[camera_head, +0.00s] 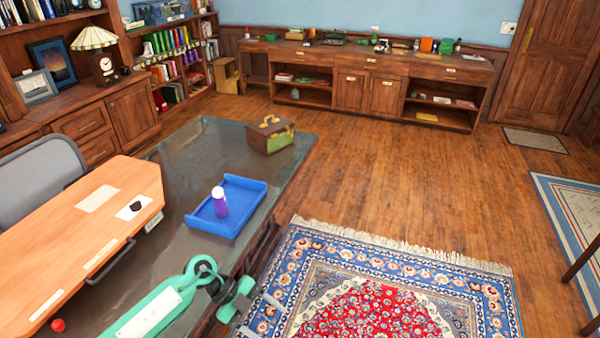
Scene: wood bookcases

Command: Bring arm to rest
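My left arm, teal and grey, comes in at the bottom left and reaches over the near part of the dark-topped desk (190,160). My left gripper (262,316) is past the desk's right side, above the edge of the patterned rug. Its two pale fingers stand apart with nothing seen between them. My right arm and gripper are not in view.
On the desk are a blue tray (247,214) with a purple white-capped bottle (219,204), a wood-and-green box (280,142) and an orange wooden board (75,240). A grey chair (40,180) stands left. The wooden floor (400,185) beyond the rug (405,265) is open.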

